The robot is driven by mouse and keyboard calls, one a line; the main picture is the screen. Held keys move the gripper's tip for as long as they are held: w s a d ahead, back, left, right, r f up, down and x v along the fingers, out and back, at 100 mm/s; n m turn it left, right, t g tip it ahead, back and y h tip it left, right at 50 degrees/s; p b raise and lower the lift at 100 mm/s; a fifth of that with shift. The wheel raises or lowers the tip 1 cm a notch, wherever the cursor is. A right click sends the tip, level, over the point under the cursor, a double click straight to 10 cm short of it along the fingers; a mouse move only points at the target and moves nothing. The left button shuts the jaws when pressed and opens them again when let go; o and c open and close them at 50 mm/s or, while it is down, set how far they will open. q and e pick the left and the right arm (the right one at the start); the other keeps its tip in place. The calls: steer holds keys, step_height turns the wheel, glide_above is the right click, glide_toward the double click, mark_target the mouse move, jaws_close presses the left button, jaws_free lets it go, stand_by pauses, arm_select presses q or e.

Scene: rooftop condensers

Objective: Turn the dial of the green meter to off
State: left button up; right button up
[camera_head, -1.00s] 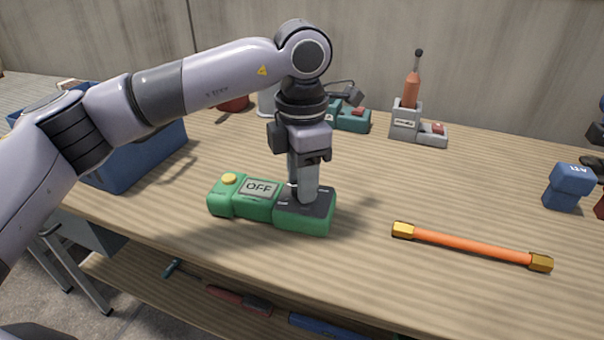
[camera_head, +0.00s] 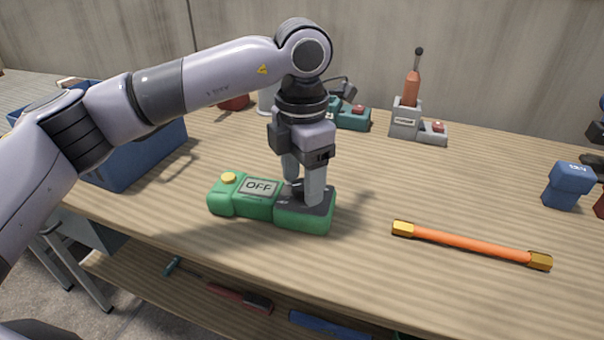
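The green meter (camera_head: 242,204) lies on the wooden bench, with a yellow button (camera_head: 229,178) at its left end and a display (camera_head: 261,187) that reads OFF. Its right end has a dark top plate with the dark dial (camera_head: 297,187), which is partly hidden by my fingers. My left gripper (camera_head: 303,188) points down over this plate, with one finger on the far side of the dial and one on the near right side. I cannot tell whether the fingers press on the dial or stand clear of it. My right gripper is not in view.
A blue bin (camera_head: 140,160) stands at the left under my arm. An orange bar with brass ends (camera_head: 470,243) lies to the right. A teal device (camera_head: 352,117), a grey device with an orange handle (camera_head: 405,118) and a blue block (camera_head: 569,186) stand farther off.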

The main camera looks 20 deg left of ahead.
mark_target(302, 183)
arm_select(q)
step_height(302, 183, up, 7)
steer(key=shift+f+p, duration=0.2)
steer(key=shift+p, duration=0.45)
steer(key=shift+r, duration=0.25)
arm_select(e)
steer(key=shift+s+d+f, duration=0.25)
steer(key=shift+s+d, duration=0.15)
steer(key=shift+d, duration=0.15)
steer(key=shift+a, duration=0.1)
